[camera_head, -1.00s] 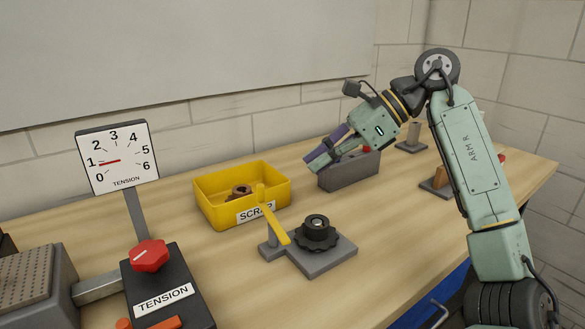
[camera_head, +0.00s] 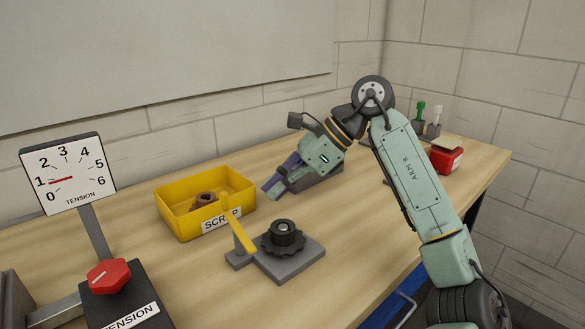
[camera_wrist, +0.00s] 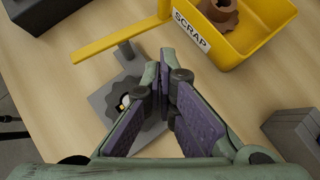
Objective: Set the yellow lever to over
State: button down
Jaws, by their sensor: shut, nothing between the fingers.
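The yellow lever (camera_head: 242,236) is a flat bar with a short upright handle at its far-left end. It lies beside the black knob (camera_head: 284,236), slanting across the left part of the grey base plate (camera_head: 300,262). In the wrist view the lever (camera_wrist: 112,41) runs toward the yellow bin, its upright end cut by the top edge. My gripper (camera_head: 272,190) has purple finger pads and is shut and empty. It is above the table, behind and right of the lever, apart from it. In the wrist view my gripper (camera_wrist: 163,70) covers part of the base plate.
The yellow SCRAP bin (camera_head: 170,215), holding a brown part (camera_head: 205,199), stands just behind the lever. A grey block (camera_head: 325,181) is behind my gripper. The tension dial (camera_head: 68,172) and red knob (camera_head: 109,275) are at left. A red box (camera_head: 446,159) stands at far right.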

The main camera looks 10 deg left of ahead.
aim_at(231, 212)
jog(key=shift+s+a+f+p, duration=0.25)
jog(key=shift+a+f+p, duration=0.1)
jog(key=shift+a, duration=0.6)
jog(key=shift+s+a+f+p, duration=0.2)
jog(key=shift+a+f+p, duration=0.1)
jog(key=shift+a, duration=0.7)
jog(key=shift+s+a+f+p, duration=0.25)
jog(key=shift+a+f+p, duration=0.1)
jog(key=shift+a, duration=0.6)
